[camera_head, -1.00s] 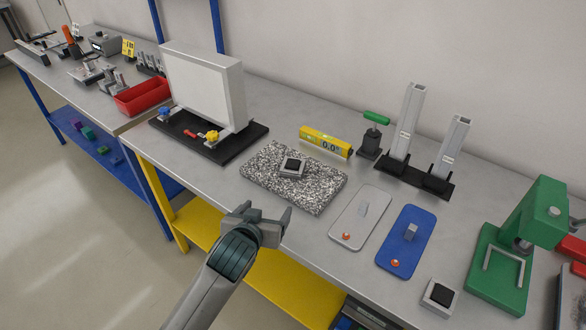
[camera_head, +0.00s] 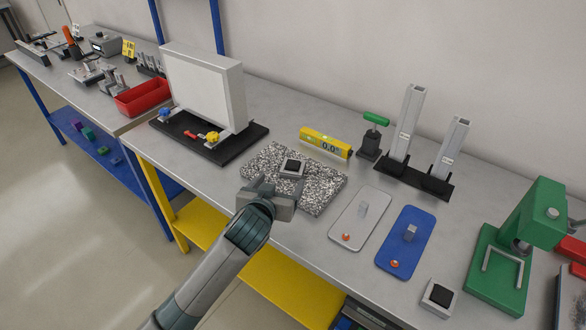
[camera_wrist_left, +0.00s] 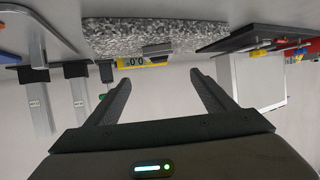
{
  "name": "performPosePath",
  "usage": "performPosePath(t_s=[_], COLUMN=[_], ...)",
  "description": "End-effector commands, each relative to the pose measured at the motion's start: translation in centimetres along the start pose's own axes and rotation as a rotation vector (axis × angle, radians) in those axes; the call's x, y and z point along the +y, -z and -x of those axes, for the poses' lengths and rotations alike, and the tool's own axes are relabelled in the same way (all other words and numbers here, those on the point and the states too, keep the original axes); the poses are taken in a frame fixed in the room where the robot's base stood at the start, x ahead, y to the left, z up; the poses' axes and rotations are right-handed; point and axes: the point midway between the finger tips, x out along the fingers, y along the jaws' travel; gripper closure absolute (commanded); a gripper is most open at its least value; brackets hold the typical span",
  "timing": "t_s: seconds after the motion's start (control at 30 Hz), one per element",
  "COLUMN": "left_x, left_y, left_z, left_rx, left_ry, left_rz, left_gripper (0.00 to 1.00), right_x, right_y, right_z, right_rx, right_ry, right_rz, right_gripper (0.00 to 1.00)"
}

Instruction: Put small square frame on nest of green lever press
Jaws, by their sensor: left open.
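In the left wrist view a small grey block, likely this frame (camera_wrist_left: 157,50), shows on the plate, seen nearly edge-on. A similar light square piece with a dark middle (camera_head: 438,297) lies at the table's front right. The green lever press (camera_head: 484,284) stands at the far right, with a pale U-shaped part on its base. My left gripper (camera_head: 279,187) is open and empty, just in front of the frame, near the plate's front edge. My right gripper is out of view.
A yellow level (camera_head: 325,142) lies behind the plate. White (camera_head: 360,218) and blue (camera_head: 407,243) plates lie to its right. Two grey uprights on a black base (camera_head: 411,178) stand behind them. A white panel (camera_head: 204,88) stands at left on a black base.

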Motion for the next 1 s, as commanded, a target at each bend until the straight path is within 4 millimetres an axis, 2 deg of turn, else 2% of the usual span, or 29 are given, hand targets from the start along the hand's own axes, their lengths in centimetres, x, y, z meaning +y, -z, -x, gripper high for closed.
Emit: performPosePath(t_s=[0.6, 0.8, 1.0], left_x=[0.0, 0.0, 0.0], left_y=[0.2, 0.1, 0.1], left_z=[-8.3, -9.9, -10.3], left_rx=[-0.002, 0.0, 0.001], left_ry=[0.001, 0.0, 0.0], left_rz=[-0.002, -0.001, -0.001], left_gripper=[0.23, 0.23, 0.23], right_x=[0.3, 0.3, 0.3], right_y=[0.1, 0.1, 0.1], right_z=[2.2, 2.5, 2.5], right_rx=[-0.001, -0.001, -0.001], right_ry=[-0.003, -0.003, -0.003], right_rz=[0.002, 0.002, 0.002], right_gripper=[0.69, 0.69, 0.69])
